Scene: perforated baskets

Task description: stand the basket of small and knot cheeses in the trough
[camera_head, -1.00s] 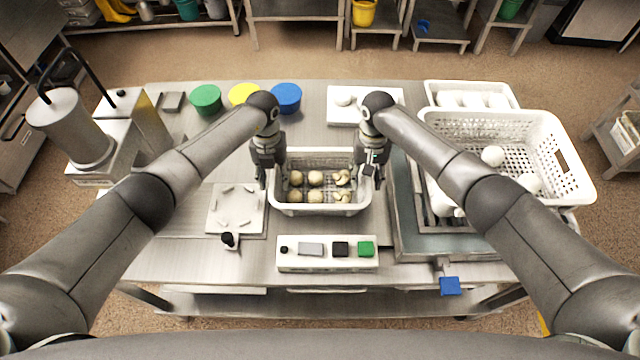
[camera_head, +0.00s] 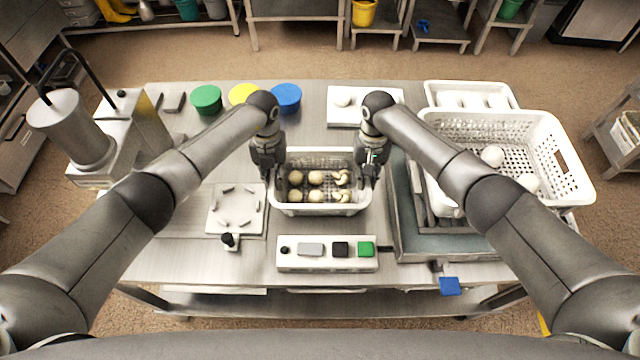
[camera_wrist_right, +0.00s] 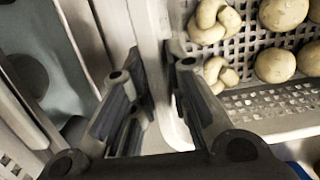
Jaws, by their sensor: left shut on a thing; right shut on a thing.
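A white perforated basket (camera_head: 318,210) stands level in the middle of the steel table. It holds several pale round small cheeses (camera_head: 316,178) and twisted knot cheeses (camera_head: 342,178), which also show in the right wrist view (camera_wrist_right: 213,20). My left gripper (camera_head: 268,176) is shut on the basket's left end. My right gripper (camera_head: 371,174) is shut on its right end; in the right wrist view the fingers (camera_wrist_right: 160,110) straddle the basket's rim. The grey-blue trough (camera_head: 450,245) lies right of the basket, partly hidden by my right arm.
A larger white basket (camera_head: 575,190) with a few white cheeses stands over the trough's right side. A switch box (camera_head: 328,254) lies in front of the held basket, a square plate (camera_head: 237,208) to its left.

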